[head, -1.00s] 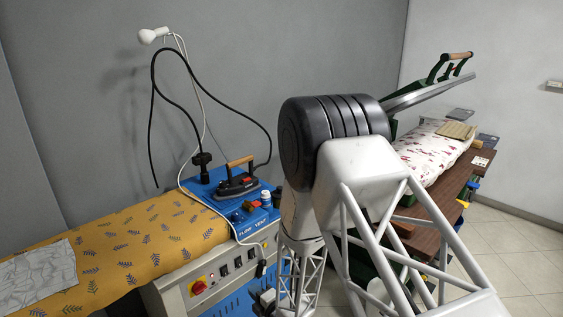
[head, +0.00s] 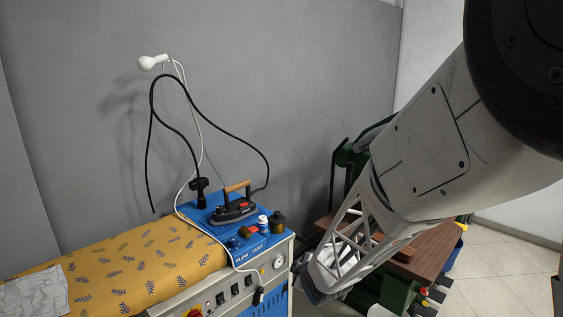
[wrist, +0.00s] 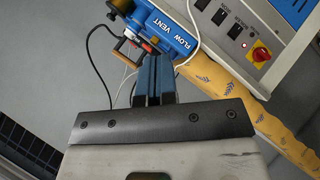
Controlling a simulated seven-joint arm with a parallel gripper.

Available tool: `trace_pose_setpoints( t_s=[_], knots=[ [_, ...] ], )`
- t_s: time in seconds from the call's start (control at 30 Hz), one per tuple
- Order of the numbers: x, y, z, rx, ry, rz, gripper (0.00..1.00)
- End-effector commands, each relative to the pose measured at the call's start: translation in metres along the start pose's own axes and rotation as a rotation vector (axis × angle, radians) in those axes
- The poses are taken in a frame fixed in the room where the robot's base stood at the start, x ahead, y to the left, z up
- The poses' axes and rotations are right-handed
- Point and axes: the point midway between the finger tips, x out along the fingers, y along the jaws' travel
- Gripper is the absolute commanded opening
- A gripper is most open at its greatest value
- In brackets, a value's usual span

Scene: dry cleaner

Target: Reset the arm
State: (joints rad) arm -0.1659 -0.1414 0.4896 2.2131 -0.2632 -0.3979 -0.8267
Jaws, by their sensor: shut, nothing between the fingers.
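My gripper (wrist: 154,68) shows in the wrist view as two dark blue fingers side by side, shut with nothing held. In that view the fingers overlap the edge of the blue top of the ironing station, but I cannot tell the gap to it. In the head view my arm fills the right side, large and close to the camera. I cannot make out the gripper's fingers there.
At the left stands an ironing table with a yellow leaf-patterned cover (head: 130,262) and a blue-topped station (head: 205,222). An iron (head: 234,208) rests on it; hoses hang behind. A wooden table (head: 435,258) with a green press (head: 350,150) is partly hidden behind my arm.

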Motion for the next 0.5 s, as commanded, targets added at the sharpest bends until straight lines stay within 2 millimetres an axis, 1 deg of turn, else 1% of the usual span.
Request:
trace_pose_setpoints(
  t_s=[0.03, 0.2, 0.37, 0.5],
  knots=[
    [-0.015, 0.008, 0.003, 0.04, -0.029, -0.007, 0.0],
    [-0.064, 0.023, 0.015, 0.2, -0.139, -0.045, 0.0],
    [-0.113, 0.03, 0.027, 0.356, -0.242, -0.076, 0.0],
    [-0.158, 0.031, 0.035, 0.496, -0.33, -0.1, 0.0]
  ],
)
